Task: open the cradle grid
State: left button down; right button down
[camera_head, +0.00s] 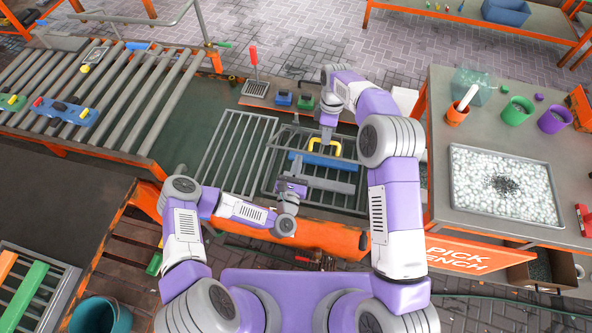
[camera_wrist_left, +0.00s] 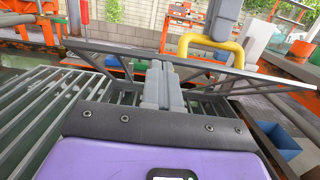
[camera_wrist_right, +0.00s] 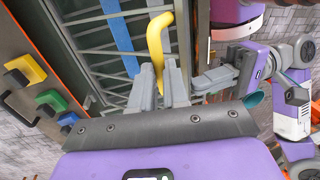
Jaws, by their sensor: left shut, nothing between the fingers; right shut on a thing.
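The cradle grid (camera_head: 275,180) is a dark metal lattice with a yellow handle (camera_head: 336,147), right of centre in the head view. In the left wrist view its frame (camera_wrist_left: 110,53) slants above the bars below. A blue plank (camera_head: 325,161) shows by the grid; the right wrist view shows blue through the bars (camera_wrist_right: 122,38). My right gripper (camera_head: 328,133) is shut on the yellow handle, which shows between its fingers in the right wrist view (camera_wrist_right: 157,45). My left gripper (camera_head: 291,186) is shut and empty close to the grid's near side; its fingers overlap the frame in the left wrist view (camera_wrist_left: 161,80).
A second barred grid (camera_head: 232,150) lies left of the cradle grid. A roller conveyor (camera_head: 130,115) stands at the left. The pick bench (camera_head: 440,130) with a tray of white pellets (camera_head: 480,190) stands at the right. An orange beam (camera_head: 325,236) runs along the near side.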

jog(key=shift+w, duration=0.1)
pick_arm(q)
jog(key=shift+w+r+g, duration=0.3)
jog(key=shift+w+r, duration=0.25)
jog(key=shift+r, duration=0.3)
pick_arm(e)
jog(key=shift+f, duration=0.1)
jog(key=c, duration=1.1)
grip_release()
jog(key=shift+f, duration=0.1)
pick_arm(q)
jog(key=shift+d, duration=0.1)
jog(key=shift+f, duration=0.1)
